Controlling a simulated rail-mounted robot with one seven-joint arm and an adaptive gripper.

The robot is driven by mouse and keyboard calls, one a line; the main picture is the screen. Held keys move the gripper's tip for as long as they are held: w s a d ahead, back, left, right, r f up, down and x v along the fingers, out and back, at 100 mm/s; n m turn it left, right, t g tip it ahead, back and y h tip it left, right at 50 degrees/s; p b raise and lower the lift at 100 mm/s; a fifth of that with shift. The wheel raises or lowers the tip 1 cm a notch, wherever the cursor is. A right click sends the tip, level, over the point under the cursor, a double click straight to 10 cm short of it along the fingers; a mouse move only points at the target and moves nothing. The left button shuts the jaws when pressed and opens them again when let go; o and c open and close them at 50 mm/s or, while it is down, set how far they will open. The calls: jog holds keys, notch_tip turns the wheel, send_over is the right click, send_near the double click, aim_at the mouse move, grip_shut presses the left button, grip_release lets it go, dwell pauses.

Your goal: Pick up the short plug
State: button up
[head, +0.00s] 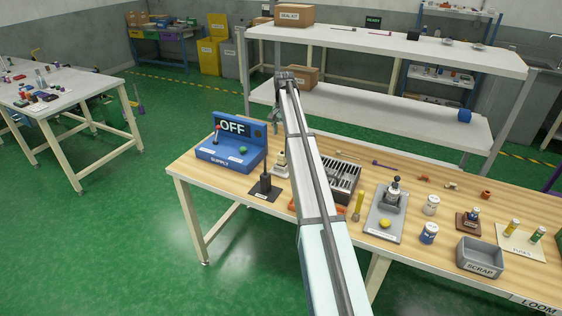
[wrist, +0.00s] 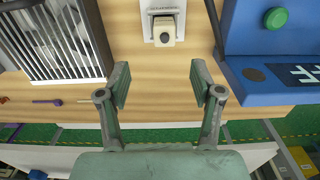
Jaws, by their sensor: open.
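My gripper (wrist: 162,82) is open and empty above the far edge of the wooden bench in the wrist view. In the head view my gripper (head: 272,124) hangs at the arm's far end, beyond the bench and in front of the shelf. I cannot tell for certain which thing is the short plug. A yellow cylinder (head: 513,228) and a green cylinder (head: 537,235) stand on a pale labelled mat (head: 508,245) at the bench's right, far from my gripper. Neither cylinder shows in the wrist view.
A blue supply box (head: 229,154) reading OFF stands at the bench's left. A slatted rack (wrist: 63,40) and a small pale device (wrist: 164,30) are near my gripper. A grey scrap bin (head: 480,258), jars and a grey plate (head: 383,226) stand to the right.

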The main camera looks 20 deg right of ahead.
aim_at(282, 153)
notch_tip(282, 153, down, 8)
jog(key=shift+r+p, duration=0.25)
jog(key=shift+p, duration=0.65)
jog(key=shift+w+a+f+p, duration=0.15)
jog(key=shift+f+p, duration=0.45)
jog(key=shift+f, duration=0.75)
jog(key=shift+w+a+f+p, duration=0.15)
jog(key=shift+f+p, duration=0.45)
jog(key=shift+f, duration=0.7)
jog(key=shift+d, duration=0.1)
grip_shut()
